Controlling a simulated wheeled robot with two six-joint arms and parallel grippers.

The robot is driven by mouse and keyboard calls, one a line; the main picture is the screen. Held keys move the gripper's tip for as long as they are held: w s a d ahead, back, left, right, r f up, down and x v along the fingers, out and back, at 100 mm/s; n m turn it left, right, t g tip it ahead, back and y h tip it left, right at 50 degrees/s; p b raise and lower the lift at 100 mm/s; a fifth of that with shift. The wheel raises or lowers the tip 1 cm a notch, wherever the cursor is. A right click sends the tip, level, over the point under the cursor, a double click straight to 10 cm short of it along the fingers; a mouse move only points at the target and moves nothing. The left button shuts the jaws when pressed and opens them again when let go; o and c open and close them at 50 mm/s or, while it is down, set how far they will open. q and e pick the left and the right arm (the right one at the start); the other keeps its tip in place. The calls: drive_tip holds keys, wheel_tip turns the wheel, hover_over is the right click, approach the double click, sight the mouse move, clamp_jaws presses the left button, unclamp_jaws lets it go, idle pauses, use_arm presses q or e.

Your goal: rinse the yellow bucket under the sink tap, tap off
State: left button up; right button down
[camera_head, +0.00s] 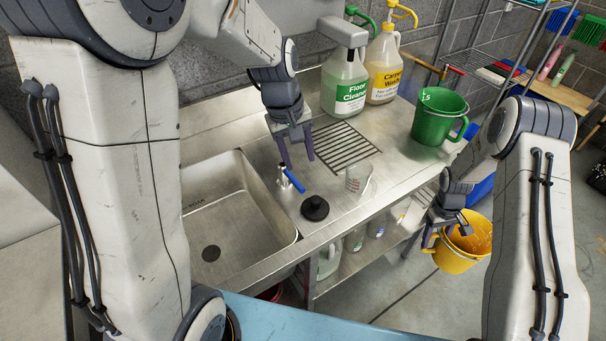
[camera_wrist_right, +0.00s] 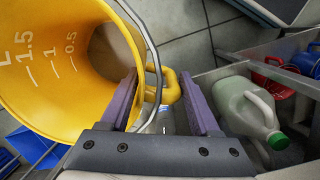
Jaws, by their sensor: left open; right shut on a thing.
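The yellow bucket (camera_head: 455,262) hangs beside the counter's right front edge, over the floor. My right gripper (camera_head: 445,232) is shut on its side handle; in the right wrist view the yellow handle (camera_wrist_right: 171,88) sits between the fingers (camera_wrist_right: 166,108). The wire bail crosses in front of the bucket's mouth. My left gripper (camera_head: 297,160) is open and empty, fingers down, just above the small tap with a blue lever (camera_head: 294,181). The tap stands at the right edge of the sink basin (camera_head: 222,195). No water stream is visible.
A black plunger-like piece (camera_head: 315,208) and a clear measuring cup (camera_head: 358,178) stand near the tap. A green bucket (camera_head: 438,116), floor cleaner jug (camera_head: 344,82) and yellow-labelled jug (camera_head: 384,65) stand farther back. A lower shelf holds bottles, including a green-capped jug (camera_wrist_right: 246,108).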

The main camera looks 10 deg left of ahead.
sight(296, 182)
use_arm(q)
drive_tip(key=w+a+f+n, duration=0.2)
drive_tip(key=w+a, duration=0.2)
use_arm(e)
drive_tip(key=d+f, duration=0.1)
drive_tip(key=w+f, duration=0.1)
drive_tip(key=shift+d+f+n, duration=0.3)
drive_tip(key=shift+d+f, duration=0.1)
use_arm(q)
drive_tip(key=shift+n, duration=0.3)
drive_tip(key=f, duration=0.4)
drive_tip(key=d+f, duration=0.1)
drive_tip(key=f, duration=0.3)
drive_tip(key=w+f, duration=0.1)
drive_tip(key=f, duration=0.2)
drive_tip(key=shift+w+d+f, duration=0.1)
drive_tip(key=shift+d+f, duration=0.2)
drive_tip(key=shift+f, duration=0.1)
use_arm(e)
drive_tip(key=shift+r, duration=0.2)
use_arm(q)
clamp_jaws()
